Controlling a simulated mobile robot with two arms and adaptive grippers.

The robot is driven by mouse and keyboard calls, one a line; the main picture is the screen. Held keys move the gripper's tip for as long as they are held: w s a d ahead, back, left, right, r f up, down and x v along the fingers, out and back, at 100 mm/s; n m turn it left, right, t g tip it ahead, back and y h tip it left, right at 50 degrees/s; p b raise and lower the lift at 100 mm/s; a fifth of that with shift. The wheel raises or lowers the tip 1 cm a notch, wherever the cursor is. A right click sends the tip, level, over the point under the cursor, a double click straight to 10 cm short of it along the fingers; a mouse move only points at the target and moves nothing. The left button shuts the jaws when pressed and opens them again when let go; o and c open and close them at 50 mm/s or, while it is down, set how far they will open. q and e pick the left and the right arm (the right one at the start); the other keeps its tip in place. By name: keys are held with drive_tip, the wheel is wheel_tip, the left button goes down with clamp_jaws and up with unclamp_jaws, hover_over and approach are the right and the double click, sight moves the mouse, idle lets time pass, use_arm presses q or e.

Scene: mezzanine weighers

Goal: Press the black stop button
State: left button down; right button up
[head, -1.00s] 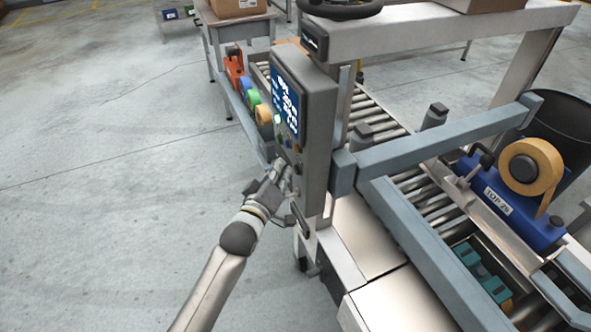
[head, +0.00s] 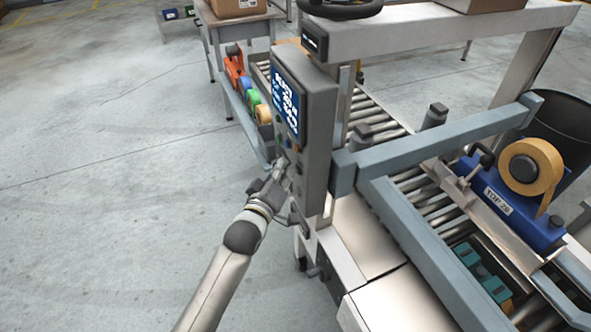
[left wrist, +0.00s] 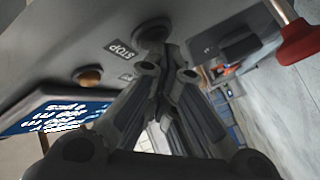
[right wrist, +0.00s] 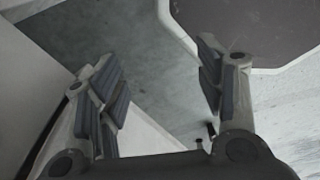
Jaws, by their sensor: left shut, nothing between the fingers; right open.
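The grey control box (head: 318,125) stands on the machine's near side, with a lit blue screen (head: 286,98) and small buttons below it. In the left wrist view, the round black button (left wrist: 152,27) sits on the panel beside a STOP label (left wrist: 122,48). My left gripper (head: 284,163) is shut and empty at the lower part of the panel. Its fingertips, also in the left wrist view (left wrist: 164,52), overlap the button's lower edge; I cannot tell whether they touch it. My right gripper (right wrist: 160,75) is open and empty, seen only in the right wrist view.
An amber button (left wrist: 88,76) and a dark knob (left wrist: 240,46) flank the black button. A red part (left wrist: 302,42) juts in at the right. The roller conveyor (head: 375,120) and a blue tape unit (head: 510,215) lie right of the box. The floor at left is clear.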

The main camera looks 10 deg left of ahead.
use_arm(q)
drive_tip(key=shift+s, duration=0.1)
drive_tip(key=shift+s+a+p, duration=0.4)
drive_tip(key=shift+a+p, duration=0.05)
drive_tip(key=shift+a, duration=0.2)
drive_tip(key=shift+s+a+p, duration=0.25)
drive_tip(key=shift+a+p, duration=0.05)
drive_tip(key=shift+a, duration=0.1)
drive_tip(key=s+a, duration=0.1)
drive_tip(key=s+a+p, duration=0.1)
drive_tip(key=a, duration=0.1)
drive_tip(key=shift+s+a, duration=0.15)
drive_tip(key=shift+a, duration=0.05)
idle(0.4)
